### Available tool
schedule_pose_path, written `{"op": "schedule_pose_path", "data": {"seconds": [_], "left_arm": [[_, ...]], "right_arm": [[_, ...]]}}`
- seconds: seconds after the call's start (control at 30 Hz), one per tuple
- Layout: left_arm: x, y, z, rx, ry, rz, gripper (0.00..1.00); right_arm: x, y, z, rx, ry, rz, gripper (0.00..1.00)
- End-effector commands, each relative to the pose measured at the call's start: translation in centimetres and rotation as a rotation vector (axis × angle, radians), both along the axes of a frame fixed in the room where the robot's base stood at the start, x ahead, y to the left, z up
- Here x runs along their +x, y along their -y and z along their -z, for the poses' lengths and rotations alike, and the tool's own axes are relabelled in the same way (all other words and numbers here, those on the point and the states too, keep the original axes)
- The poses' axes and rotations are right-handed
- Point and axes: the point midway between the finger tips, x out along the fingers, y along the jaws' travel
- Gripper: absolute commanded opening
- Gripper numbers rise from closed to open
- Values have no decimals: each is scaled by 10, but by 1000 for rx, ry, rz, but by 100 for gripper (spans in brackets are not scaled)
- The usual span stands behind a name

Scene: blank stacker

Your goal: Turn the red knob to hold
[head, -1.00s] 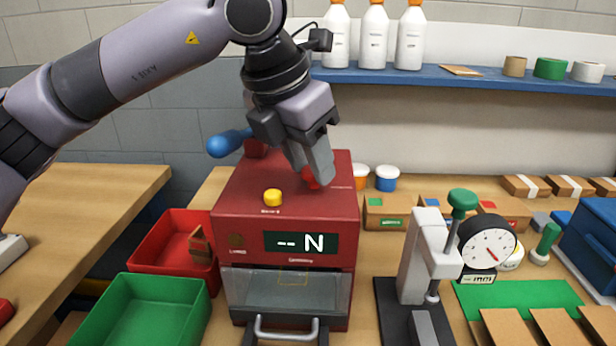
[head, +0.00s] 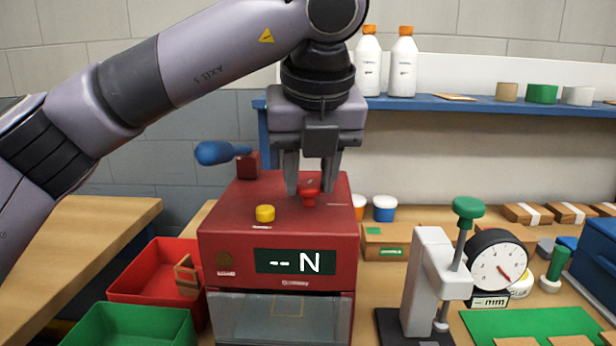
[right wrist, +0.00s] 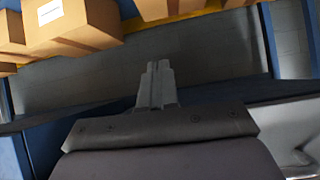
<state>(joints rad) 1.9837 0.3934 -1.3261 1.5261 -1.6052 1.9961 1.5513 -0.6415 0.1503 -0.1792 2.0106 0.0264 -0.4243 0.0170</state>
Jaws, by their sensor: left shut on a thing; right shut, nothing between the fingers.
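The red knob (head: 309,192) stands on top of the red machine (head: 225,215), right of a yellow button (head: 265,213). My left gripper (head: 309,186) points down from above with its fingers at the knob, shut on it. The fingers hide part of the knob, and I cannot read any mark around it. The display (head: 296,261) on the machine's front reads "-- N". My right gripper (right wrist: 157,85) is shut and empty in the right wrist view.
A blue-handled lever (head: 222,152) sticks out at the machine's back left. Red (head: 150,285) and green (head: 130,325) bins stand to the left. A grey press with a dial gauge (head: 497,266) stands to the right. A blue shelf (head: 450,105) with bottles is behind.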

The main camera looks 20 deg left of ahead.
Motion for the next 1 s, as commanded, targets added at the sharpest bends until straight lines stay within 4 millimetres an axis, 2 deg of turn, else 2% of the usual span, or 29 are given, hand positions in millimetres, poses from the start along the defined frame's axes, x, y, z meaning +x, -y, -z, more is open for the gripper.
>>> {"op": "schedule_pose_path", "data": {"seconds": [0.4,0.97,1.0], "left_arm": [[1,1,-2,-1,4,-198,5],[2,1,-2,-3,4,-227,5],[2,1,-2,-3,4,-227,42]], "right_arm": [[1,2,-4,-4,4,3,0],[1,2,-3,0,3,9,0],[1,2,-3,1,3,10,0]]}}
